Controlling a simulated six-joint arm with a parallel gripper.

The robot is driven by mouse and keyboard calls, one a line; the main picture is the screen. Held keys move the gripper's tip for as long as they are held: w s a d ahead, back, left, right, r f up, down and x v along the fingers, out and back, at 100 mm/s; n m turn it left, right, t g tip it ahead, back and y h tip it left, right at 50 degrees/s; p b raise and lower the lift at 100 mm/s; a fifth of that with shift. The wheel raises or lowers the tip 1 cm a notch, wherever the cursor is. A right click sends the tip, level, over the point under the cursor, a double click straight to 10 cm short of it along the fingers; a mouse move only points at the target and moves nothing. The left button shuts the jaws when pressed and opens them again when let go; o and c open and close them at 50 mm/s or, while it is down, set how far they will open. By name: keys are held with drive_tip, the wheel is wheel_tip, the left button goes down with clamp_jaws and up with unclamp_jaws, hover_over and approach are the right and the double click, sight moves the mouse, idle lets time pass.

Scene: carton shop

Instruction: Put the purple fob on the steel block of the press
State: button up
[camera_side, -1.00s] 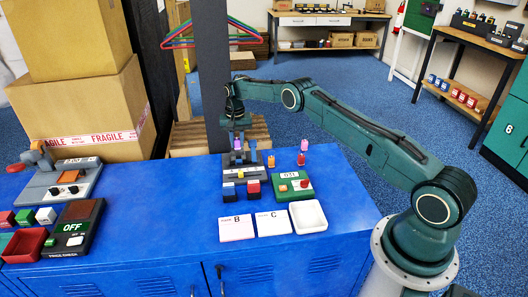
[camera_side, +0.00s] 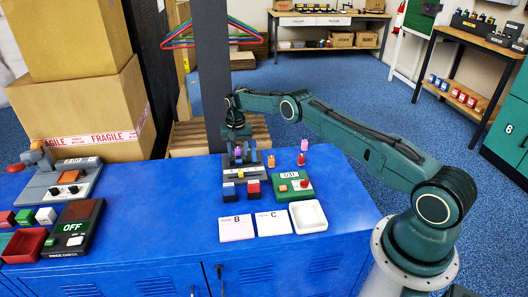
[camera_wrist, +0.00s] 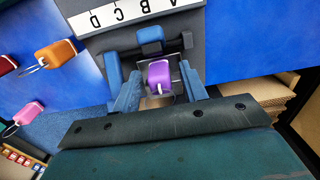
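The purple fob (camera_wrist: 159,76) stands between my two fingers in the wrist view, its ring towards the camera. It seems to rest on the steel block (camera_wrist: 175,72) of the press, though their contact is hidden. My gripper (camera_wrist: 162,80) is open around the fob, with a narrow gap on each side. In the side view, my gripper (camera_side: 237,150) points down over the grey press (camera_side: 243,173) at the table's back edge. The purple fob shows there only as a small patch (camera_side: 238,152).
An orange fob (camera_side: 271,161), a red fob (camera_side: 301,158) and a pink fob (camera_side: 304,145) stand right of the press. A green box (camera_side: 292,187), cards (camera_side: 236,228) and a white tray (camera_side: 308,217) are nearer the front. The blue table (camera_side: 160,205) is clear left of the press.

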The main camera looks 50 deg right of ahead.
sight(237, 148)
drive_tip(key=shift+r, duration=0.15)
wheel_tip(237, 148, up, 12)
idle(0.8)
idle(0.5)
